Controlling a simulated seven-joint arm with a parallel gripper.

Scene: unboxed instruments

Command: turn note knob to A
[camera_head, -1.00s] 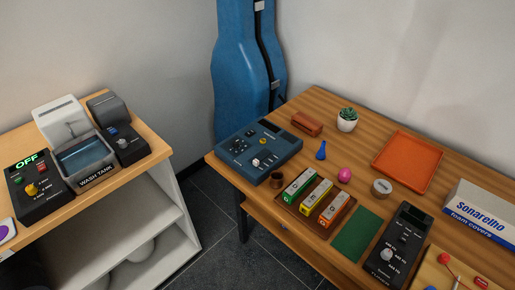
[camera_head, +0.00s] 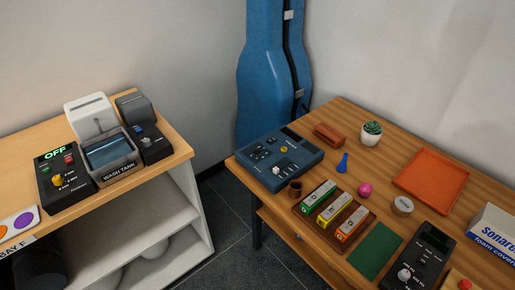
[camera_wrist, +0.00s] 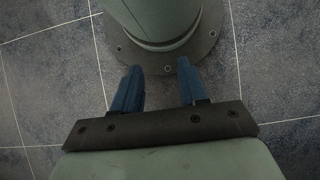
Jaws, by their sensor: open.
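A black tuner box (camera_head: 420,262) stands at the front right of the wooden table in the head view, with a pale knob (camera_head: 404,274) on its face. Its lettering is too small to read here. A blue device (camera_head: 296,172) with several small knobs sits at the table's left back. I cannot tell a knob marked A on either. My gripper (camera_wrist: 160,92) shows only in the wrist view. Its two blue fingers are apart and empty above the dark tiled floor, close to my own base.
On the table are a tray of coloured boxes (camera_head: 318,236), a green cloth (camera_head: 375,250), an orange tray (camera_head: 432,181), a pink egg shape (camera_head: 364,189), a tape roll (camera_head: 402,206) and a white box (camera_head: 494,240). A shelf unit with a wash tank (camera_head: 111,155) stands left across a floor gap.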

